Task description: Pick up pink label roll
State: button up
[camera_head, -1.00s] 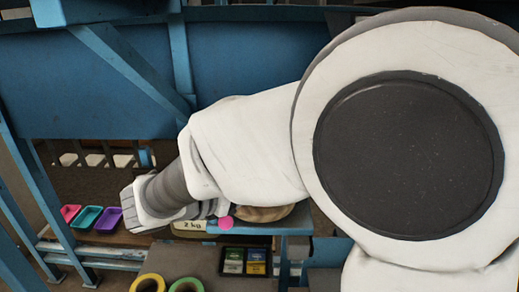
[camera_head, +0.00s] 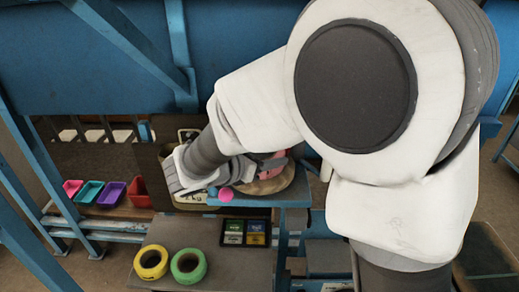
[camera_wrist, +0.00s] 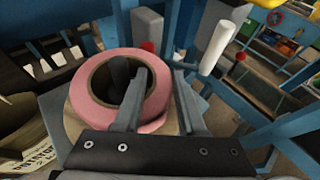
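In the wrist view my gripper (camera_wrist: 158,85) is open over the roll's right side. One finger is over or in the roll's hole and the other is outside its right wall. The pink wall shows between them. I cannot tell whether either finger touches it.
A yellow roll (camera_head: 151,262) and a green roll (camera_head: 188,266) lie on a grey surface beside labelled packets (camera_head: 245,232). Coloured bins (camera_head: 111,193) stand at the left. Blue frame posts and a white cylinder (camera_wrist: 218,48) are close by in the wrist view.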

grip_shut()
